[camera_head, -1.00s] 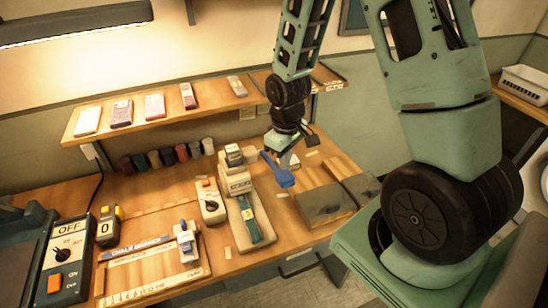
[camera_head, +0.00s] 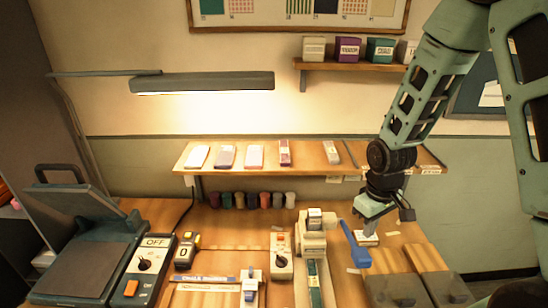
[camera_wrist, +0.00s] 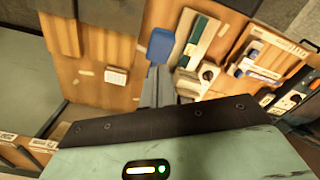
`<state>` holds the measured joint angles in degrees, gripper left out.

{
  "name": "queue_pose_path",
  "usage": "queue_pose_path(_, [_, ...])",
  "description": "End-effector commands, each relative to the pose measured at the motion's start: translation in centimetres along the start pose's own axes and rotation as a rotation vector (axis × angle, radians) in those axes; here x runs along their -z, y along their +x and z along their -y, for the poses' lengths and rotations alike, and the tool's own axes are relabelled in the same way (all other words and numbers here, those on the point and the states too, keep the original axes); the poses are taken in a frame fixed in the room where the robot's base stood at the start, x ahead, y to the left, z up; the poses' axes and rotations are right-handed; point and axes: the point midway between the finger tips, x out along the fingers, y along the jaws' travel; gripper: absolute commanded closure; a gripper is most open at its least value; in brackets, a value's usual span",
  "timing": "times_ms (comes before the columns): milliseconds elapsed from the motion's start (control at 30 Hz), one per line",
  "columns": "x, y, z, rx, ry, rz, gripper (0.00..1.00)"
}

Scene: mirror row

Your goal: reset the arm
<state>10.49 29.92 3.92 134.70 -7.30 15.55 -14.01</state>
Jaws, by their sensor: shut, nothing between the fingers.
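My arm reaches down from the right in the head view, and my gripper (camera_head: 369,230) hangs over the right part of the workbench. Its two grey fingers are shut with nothing between them; they also show in the wrist view (camera_wrist: 157,75). A blue paddle-shaped piece (camera_head: 355,248) is just left of the gripper in the head view. In the wrist view the blue piece (camera_wrist: 161,45) appears just beyond the fingertips. I cannot tell its exact distance from them.
A beige device (camera_head: 312,240) with a green strip stands left of the blue piece. Wooden blocks with grey plates (camera_head: 398,290) lie in front of the gripper. A wall shelf (camera_head: 315,155) with several small packets runs behind. A hinged press (camera_head: 85,255) and an OFF-marked switch box (camera_head: 150,262) stand left.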

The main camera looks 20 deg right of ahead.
Motion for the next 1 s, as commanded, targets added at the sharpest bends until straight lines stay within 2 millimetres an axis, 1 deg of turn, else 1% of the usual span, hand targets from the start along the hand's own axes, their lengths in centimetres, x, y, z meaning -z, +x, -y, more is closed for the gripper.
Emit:
queue_pose_path(67, [0.1, 0.0, 0.5, 0.001, -0.007, -0.002, 1.00])
queue_pose_path(133, [0.4, -0.1, 1.9, 0.005, -0.026, -0.008, 1.00])
queue_pose_path(167, [0.5, -0.2, 2.9, 0.008, -0.040, -0.012, 1.00])
queue_pose_path(267, [0.6, -0.9, 7.7, 0.022, -0.103, -0.025, 1.00])
queue_pose_path(300, [0.2, -1.2, 10.1, 0.028, -0.135, -0.029, 1.00])
queue_pose_path(367, [-0.9, -1.7, 13.7, 0.038, -0.187, -0.033, 1.00])
queue_pose_path(400, [-1.8, -2.0, 15.9, 0.043, -0.221, -0.034, 1.00])
queue_pose_path(467, [-3.6, -2.4, 18.9, 0.049, -0.270, -0.034, 1.00])
queue_pose_path(500, [-4.8, -2.5, 20.6, 0.051, -0.300, -0.034, 1.00])
queue_pose_path(600, [-7.9, -2.8, 23.6, 0.052, -0.365, -0.031, 1.00])
queue_pose_path(700, [-10.2, -2.9, 25.4, 0.051, -0.407, -0.027, 1.00])
queue_pose_path(800, [-11.5, -3.1, 26.1, 0.049, -0.430, -0.024, 1.00])
queue_pose_path(900, [-11.9, -3.2, 26.3, 0.049, -0.434, -0.022, 1.00])
queue_pose_path(1000, [-11.9, -3.3, 26.3, 0.049, -0.433, -0.022, 1.00])
